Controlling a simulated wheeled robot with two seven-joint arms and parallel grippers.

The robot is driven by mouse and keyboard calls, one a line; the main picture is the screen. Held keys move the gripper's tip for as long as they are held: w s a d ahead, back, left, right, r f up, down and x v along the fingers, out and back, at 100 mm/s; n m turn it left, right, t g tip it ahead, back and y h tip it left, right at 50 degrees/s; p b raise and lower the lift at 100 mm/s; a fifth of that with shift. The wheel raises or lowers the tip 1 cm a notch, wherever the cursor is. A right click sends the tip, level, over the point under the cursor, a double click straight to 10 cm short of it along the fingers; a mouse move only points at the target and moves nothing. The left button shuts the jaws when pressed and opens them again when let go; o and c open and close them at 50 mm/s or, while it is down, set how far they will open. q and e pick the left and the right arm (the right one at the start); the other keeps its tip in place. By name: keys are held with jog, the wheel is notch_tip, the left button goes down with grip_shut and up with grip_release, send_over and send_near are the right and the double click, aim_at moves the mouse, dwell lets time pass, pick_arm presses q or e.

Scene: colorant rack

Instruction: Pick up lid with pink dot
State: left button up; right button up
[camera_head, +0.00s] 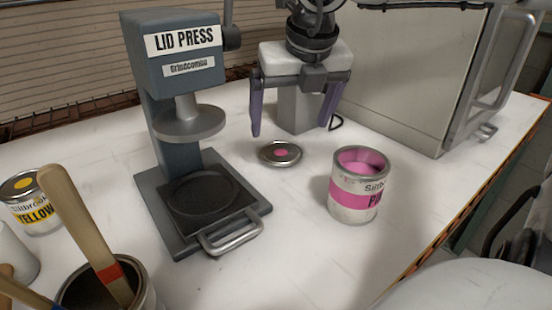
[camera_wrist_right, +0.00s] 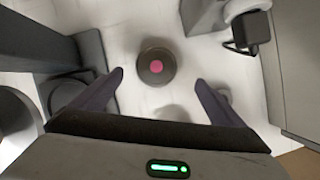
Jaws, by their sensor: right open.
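The lid with the pink dot (camera_head: 281,153) lies flat on the white table between the lid press and the pink paint can. It is a round metal lid with a pink dot in its middle. My right gripper (camera_head: 293,128) is open and empty, fingers pointing down, above and behind the lid. In the right wrist view the lid (camera_wrist_right: 156,67) lies ahead of the open right gripper (camera_wrist_right: 158,77), roughly centred between the fingertips and apart from them. My left gripper is not in view.
The lid press (camera_head: 180,60) stands left of the lid, its handle (camera_head: 232,236) jutting forward. The open pink can (camera_head: 358,188) stands to the right. A yellow can (camera_head: 32,205) and a can with a wooden stick (camera_head: 90,240) are at left. A grey cabinet (camera_head: 410,75) stands behind.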

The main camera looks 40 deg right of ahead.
aim_at(280, 151)
jog(key=shift+x, duration=1.15)
jog(key=shift+w+a+x, duration=0.1)
jog(key=shift+a+x, duration=0.05)
jog(key=shift+x, duration=1.3)
jog(key=shift+w+a+x, duration=0.1)
jog(key=shift+a+x, duration=0.05)
jog(key=shift+x, duration=1.35)
jog(key=shift+r, duration=0.1)
jog(key=c, duration=1.1)
